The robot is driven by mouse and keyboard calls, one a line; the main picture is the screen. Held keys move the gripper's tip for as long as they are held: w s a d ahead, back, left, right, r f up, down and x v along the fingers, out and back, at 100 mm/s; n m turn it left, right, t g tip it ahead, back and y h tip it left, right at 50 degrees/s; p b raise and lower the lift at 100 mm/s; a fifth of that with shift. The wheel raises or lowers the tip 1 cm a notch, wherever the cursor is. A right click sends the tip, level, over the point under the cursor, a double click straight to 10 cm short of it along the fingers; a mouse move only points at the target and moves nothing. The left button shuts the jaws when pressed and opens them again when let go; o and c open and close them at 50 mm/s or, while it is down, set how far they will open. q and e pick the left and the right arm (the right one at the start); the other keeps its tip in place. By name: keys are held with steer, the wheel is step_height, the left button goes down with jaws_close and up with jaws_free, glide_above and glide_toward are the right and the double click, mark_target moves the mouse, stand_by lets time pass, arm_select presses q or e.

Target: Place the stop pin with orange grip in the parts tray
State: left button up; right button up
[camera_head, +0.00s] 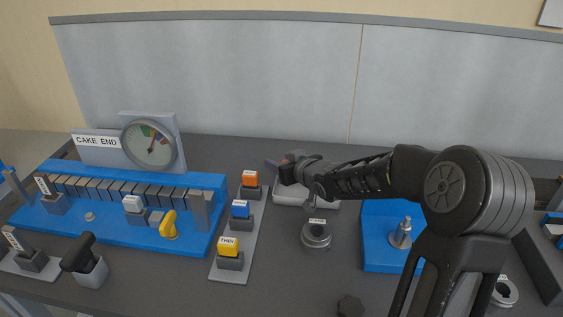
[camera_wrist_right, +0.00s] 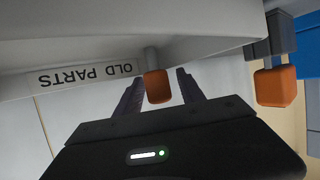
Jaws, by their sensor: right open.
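The parts tray (camera_head: 291,200) is a pale shallow box at the back of the table, partly hidden by my right gripper. In the right wrist view, which is upside down, its pale wall (camera_wrist_right: 185,48) carries an "OLD PARTS" label. The stop pin's orange grip (camera_wrist_right: 156,86) shows between the two dark fingers of my right gripper (camera_wrist_right: 158,88), with a short grey shaft running to the tray. I cannot tell how the shaft's end rests. My right gripper is open around the grip, and shows at the tray in the head view (camera_head: 281,163). My left gripper is not in view.
A grey rack (camera_head: 240,238) left of the tray holds orange, blue and yellow blocks; its orange block (camera_wrist_right: 275,86) shows close by in the wrist view. A grey ring (camera_head: 316,236) lies in front of the tray. A blue base with a metal post (camera_head: 402,234) stands right.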

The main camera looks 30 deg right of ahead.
steer(key=shift+r, duration=0.15)
steer(key=shift+s+r, duration=0.1)
steer(key=shift+s, duration=0.1)
steer(key=p+v, duration=0.2)
steer(key=v, duration=0.8)
steer(key=shift+s+r+p, duration=0.15)
steer(key=shift+r+p, duration=0.1)
steer(key=shift+p, duration=0.1)
steer(key=shift+s+a+r, duration=0.1)
steer(key=shift+s, duration=0.45)
